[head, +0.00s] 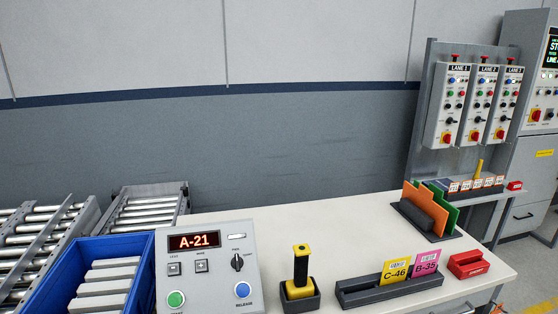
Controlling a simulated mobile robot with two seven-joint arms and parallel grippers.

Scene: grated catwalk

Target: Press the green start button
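A grey control box (208,262) stands on the white table at the lower left of the head view. Its red display reads A-21. A round green button (176,299) is on its lower left corner, near the bottom edge of the view; I cannot read its label. A blue button (242,290) marked RELEASE is at the lower right of the box. Two small square buttons and a black knob sit between the display and these buttons. Neither of my grippers is in view.
A blue bin (145,275) with grey blocks stands left of the box. A black-and-yellow tool (301,275) in a holder and a card rack (375,288) stand to the right. Lane panels (481,105) are at the far right. The middle of the white table (330,232) is clear.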

